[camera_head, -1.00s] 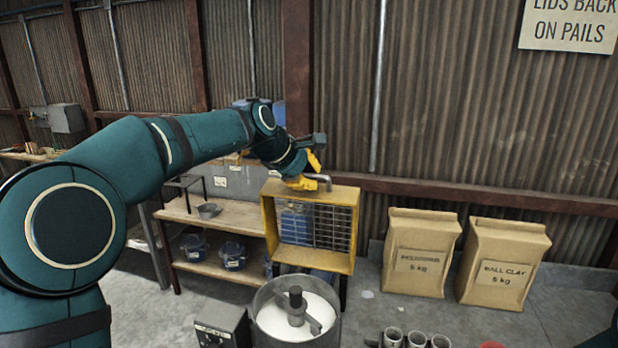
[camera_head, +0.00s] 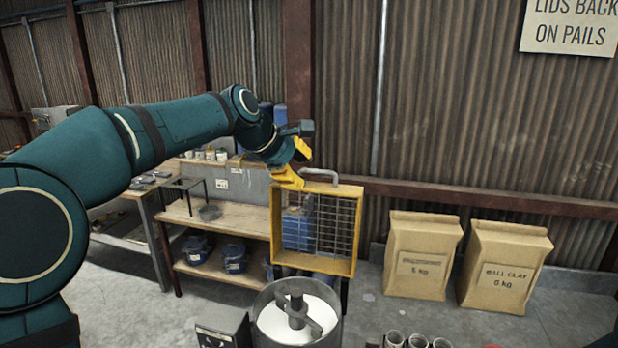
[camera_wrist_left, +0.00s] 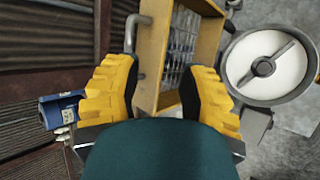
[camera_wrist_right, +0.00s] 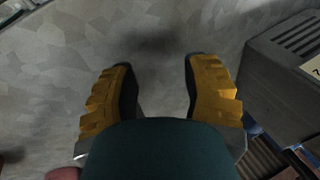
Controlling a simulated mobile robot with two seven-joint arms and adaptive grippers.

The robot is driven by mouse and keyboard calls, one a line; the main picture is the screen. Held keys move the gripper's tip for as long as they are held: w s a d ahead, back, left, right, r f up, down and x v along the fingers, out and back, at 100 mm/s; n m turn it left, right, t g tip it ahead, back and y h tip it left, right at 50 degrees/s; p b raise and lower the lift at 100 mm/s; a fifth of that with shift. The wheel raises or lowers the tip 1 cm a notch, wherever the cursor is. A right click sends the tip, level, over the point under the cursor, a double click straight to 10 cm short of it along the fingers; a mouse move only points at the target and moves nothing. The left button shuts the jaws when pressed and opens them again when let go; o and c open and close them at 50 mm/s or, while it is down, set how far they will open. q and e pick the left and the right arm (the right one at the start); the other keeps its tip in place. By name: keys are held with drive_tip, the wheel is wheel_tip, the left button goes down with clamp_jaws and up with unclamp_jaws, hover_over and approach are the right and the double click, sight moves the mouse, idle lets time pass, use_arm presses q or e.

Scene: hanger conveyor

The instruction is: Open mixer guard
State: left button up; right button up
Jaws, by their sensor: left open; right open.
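The mixer guard (camera_head: 361,230) is a yellow frame with wire mesh, standing upright behind the mixer bowl (camera_head: 258,325). A grey bar handle (camera_head: 322,172) rises from its top edge. The bowl's open top shows pale contents and a grey stirrer (camera_head: 297,308). My left gripper (camera_head: 297,163) is open at the guard's upper left corner, beside the handle. In the left wrist view the guard (camera_wrist_left: 150,55) lies beyond the open fingers (camera_wrist_left: 162,66), and the handle (camera_wrist_left: 131,35) is by one finger; contact is unclear. My right gripper (camera_wrist_right: 158,75) is open and empty above the floor.
A grey control box (camera_head: 222,328) stands left of the bowl and several metal cups (camera_head: 417,342) stand right of it. A wooden shelf (camera_head: 225,222) with blue-lidded pails is behind left. Two paper sacks (camera_head: 422,255) stand by the wall. Floor between guard and sacks is mostly clear.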

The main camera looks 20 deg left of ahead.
use_arm(q)
drive_tip(key=v, duration=0.7)
drive_tip(key=shift+r, duration=0.2)
drive_tip(key=shift+s, duration=0.1)
